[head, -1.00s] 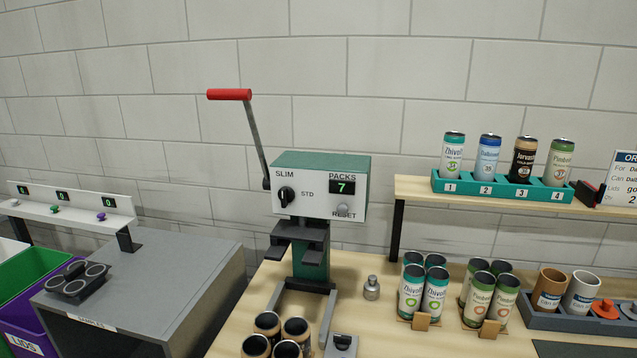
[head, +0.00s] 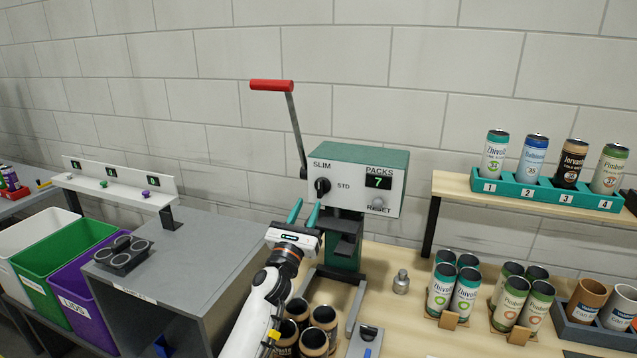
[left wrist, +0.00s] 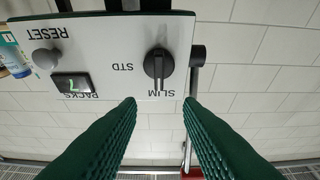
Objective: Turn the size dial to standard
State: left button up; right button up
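The size dial (head: 322,186) is a black knob on the white front of the green-topped machine (head: 355,178). SLIM is printed above it and STD to its right. In the left wrist view, which is upside down, the dial (left wrist: 158,65) has its pointer towards SLIM. My left gripper (head: 305,210) is in front of the machine, just below and left of the dial. Its green fingers are open and empty, and in the wrist view the fingertips (left wrist: 159,104) lie either side of the dial's line, short of it. My right gripper is not in view.
The PACKS display (head: 379,182) reads 7, with the RESET knob (head: 377,203) below it. A red-handled lever (head: 272,86) rises at the machine's left. Several dark cups (head: 313,338) stand below. The grey cabinet (head: 215,235) is left of my arm.

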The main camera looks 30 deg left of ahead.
aim_at(319, 183)
pick_arm(q)
jog(key=p+x, duration=0.1)
jog(key=x, duration=0.7)
jog(key=shift+w, duration=0.2)
jog(key=shift+f, duration=0.1)
jog(key=shift+d, duration=0.1)
grip_shut()
